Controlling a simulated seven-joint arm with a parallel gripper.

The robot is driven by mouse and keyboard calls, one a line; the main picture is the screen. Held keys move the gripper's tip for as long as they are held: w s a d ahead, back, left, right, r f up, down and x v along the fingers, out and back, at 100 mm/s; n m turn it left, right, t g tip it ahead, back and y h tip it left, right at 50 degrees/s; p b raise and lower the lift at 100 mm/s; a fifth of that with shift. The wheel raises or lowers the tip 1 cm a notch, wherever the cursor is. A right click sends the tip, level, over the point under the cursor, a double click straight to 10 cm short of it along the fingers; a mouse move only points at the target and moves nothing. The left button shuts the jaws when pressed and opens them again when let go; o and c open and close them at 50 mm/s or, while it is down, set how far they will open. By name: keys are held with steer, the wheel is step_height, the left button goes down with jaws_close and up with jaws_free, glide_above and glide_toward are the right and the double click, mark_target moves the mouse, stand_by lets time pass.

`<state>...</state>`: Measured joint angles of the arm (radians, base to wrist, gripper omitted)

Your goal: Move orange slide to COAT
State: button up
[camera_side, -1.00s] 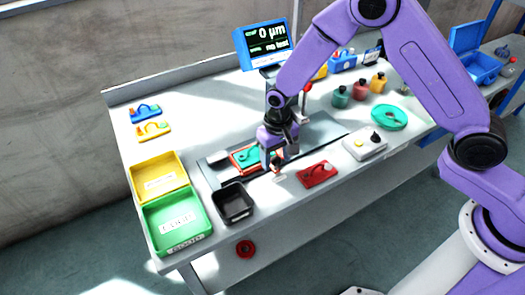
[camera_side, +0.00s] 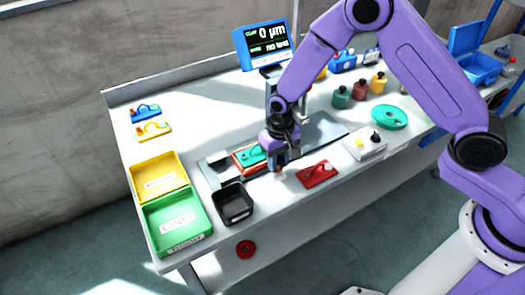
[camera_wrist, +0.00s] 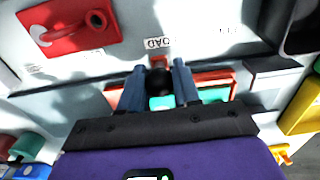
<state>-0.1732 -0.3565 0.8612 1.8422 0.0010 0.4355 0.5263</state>
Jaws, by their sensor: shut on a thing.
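The orange slide (camera_side: 238,164) sits on the grey rail plate (camera_side: 325,128) and carries a teal part (camera_side: 251,154). In the wrist view the orange slide (camera_wrist: 216,79) shows on both sides of my fingers, with teal between them. My gripper (camera_side: 281,165) is low at the slide's front right. In the wrist view my gripper (camera_wrist: 160,84) has its two fingers on either side of a black knob (camera_wrist: 160,80) and is shut on it. The knob appears to belong to the slide. A label ending in "OAD" (camera_wrist: 159,43) lies just ahead; no COAT label is readable.
A red part (camera_side: 317,174) lies right of my gripper, and a black bin (camera_side: 233,203) stands left in front. A white box with buttons (camera_side: 365,143) is further right. Yellow (camera_side: 159,179) and green (camera_side: 178,222) trays stand at left. The rail is clear to the right.

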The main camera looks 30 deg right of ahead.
steer(key=d, duration=0.9)
steer(key=shift+d, duration=0.2)
steer(key=o, duration=0.8)
steer(key=shift+c, duration=0.2)
step_height(320, 180, up, 9)
steer(key=shift+r, duration=0.1)
